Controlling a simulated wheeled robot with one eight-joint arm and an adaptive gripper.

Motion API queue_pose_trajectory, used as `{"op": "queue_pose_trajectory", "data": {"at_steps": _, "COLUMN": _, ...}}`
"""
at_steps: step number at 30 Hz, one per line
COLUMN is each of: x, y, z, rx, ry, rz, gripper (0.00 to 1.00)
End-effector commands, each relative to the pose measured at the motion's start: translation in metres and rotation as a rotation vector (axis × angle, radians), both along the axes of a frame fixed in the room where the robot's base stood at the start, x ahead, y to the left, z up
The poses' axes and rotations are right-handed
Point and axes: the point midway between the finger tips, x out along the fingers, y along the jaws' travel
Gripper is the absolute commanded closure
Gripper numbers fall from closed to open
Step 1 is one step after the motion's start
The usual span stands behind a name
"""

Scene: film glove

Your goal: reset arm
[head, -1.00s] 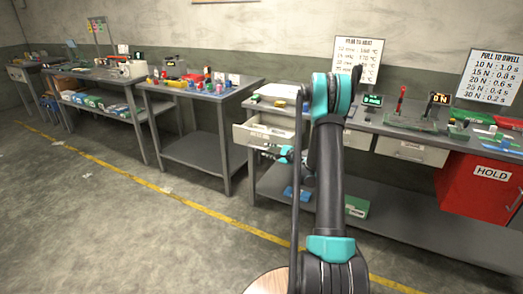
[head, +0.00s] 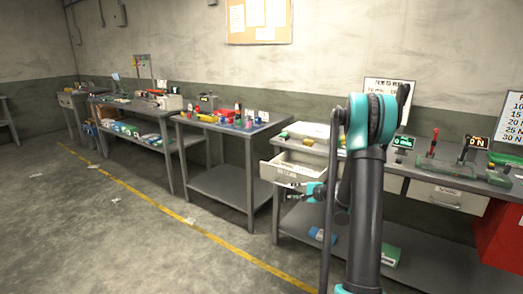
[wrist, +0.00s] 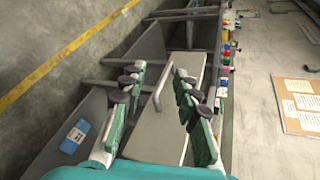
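My arm rises in front of the right workbench in the head view. My gripper (head: 300,190) is beside the front of the open drawer (head: 290,169), partly hidden by my own arm. In the wrist view my gripper (wrist: 165,80) has its two teal-green fingers spread wide apart, with nothing held between them. The drawer's pale front and its bar handle (wrist: 164,86) show between and beyond the fingers. I cannot tell whether the fingers touch the drawer.
A blue item (head: 321,235) and a green box (head: 390,256) lie on the bench's lower shelf. Another bench (head: 226,185) with small coloured items stands left of the drawer. The red bin (head: 497,232) is at the right.

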Motion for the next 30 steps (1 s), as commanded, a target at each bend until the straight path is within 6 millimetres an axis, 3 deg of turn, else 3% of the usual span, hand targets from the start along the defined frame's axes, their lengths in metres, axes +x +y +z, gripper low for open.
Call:
{"op": "queue_pose_trajectory", "data": {"at_steps": 6, "x": -0.067, "y": 0.028, "z": 0.020, "rx": -0.264, "ry": 0.004, "rz": 0.132, "gripper": 0.69}}
{"op": "queue_pose_trajectory", "data": {"at_steps": 15, "x": -0.171, "y": 0.042, "z": 0.027, "rx": -0.618, "ry": 0.009, "rz": 0.330, "gripper": 0.69}}
{"op": "queue_pose_trajectory", "data": {"at_steps": 23, "x": -0.267, "y": 0.035, "z": 0.020, "rx": -0.913, "ry": 0.021, "rz": 0.514, "gripper": 0.69}}
{"op": "queue_pose_trajectory", "data": {"at_steps": 30, "x": -0.352, "y": 0.014, "z": 0.004, "rx": -1.169, "ry": 0.040, "rz": 0.690, "gripper": 0.69}}
